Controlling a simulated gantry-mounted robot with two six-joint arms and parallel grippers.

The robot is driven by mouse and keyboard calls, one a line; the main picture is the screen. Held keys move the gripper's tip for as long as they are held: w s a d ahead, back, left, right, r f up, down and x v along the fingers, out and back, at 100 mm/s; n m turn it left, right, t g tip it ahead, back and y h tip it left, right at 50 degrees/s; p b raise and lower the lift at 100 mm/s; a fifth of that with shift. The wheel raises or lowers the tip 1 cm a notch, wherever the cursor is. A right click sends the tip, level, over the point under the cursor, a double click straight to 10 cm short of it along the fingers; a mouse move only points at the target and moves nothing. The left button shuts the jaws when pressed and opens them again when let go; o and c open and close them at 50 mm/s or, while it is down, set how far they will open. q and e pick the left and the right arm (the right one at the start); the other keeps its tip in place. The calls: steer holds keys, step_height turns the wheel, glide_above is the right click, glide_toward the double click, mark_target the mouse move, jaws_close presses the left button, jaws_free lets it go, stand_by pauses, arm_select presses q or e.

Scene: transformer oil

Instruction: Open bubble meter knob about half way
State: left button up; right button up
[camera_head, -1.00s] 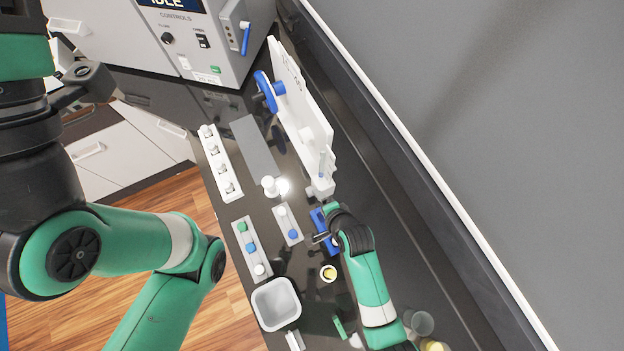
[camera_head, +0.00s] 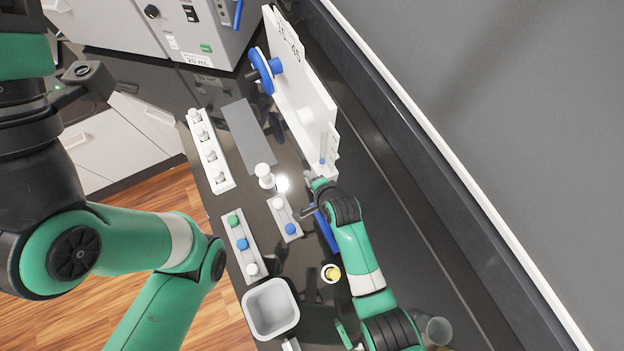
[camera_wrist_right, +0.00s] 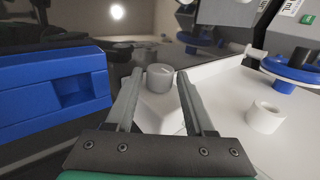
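The bubble meter is a white upright panel (camera_head: 300,90) with a blue wheel (camera_head: 262,70) at its far end. In the right wrist view, a short grey cylindrical knob (camera_wrist_right: 160,80) sits at the panel's near end. My right gripper (camera_wrist_right: 161,74) is open, with one finger on each side of the knob in the picture. I see no clear contact, and the depth between fingertips and knob is hard to tell. In the head view my right gripper (camera_head: 311,196) is at the near end of the panel, partly hidden by its wrist. My left gripper is out of view.
A blue block (camera_wrist_right: 50,85) is left of my right gripper; it shows beside my wrist in the head view (camera_head: 326,232). A white ring-shaped part (camera_wrist_right: 265,117) is on the panel. Bottle racks (camera_head: 210,155), a grey tray (camera_head: 270,308) and a yellow-topped vial (camera_head: 332,273) stand nearby.

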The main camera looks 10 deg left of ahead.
jaws_close()
steer(key=shift+s+d+f+t+y+b, duration=0.1)
steer(key=shift+s+f+t+y+b, duration=0.05)
steer(key=shift+f+t+y+b, duration=0.3)
steer(key=t+y+b, duration=0.1)
steer(key=b, duration=0.1)
steer(key=f+t+b, duration=0.1)
steer(key=t+b, duration=0.1)
steer(key=b, duration=0.1)
steer(key=shift+s+y, duration=0.1)
steer(key=shift+y, duration=0.25)
steer(key=shift+d+r+t+b, duration=0.1)
steer(key=shift+r+t+b, duration=0.05)
steer(key=shift+t+b, duration=0.15)
steer(key=shift+r, duration=0.35)
steer(key=shift+o, duration=2)
jaws_free()
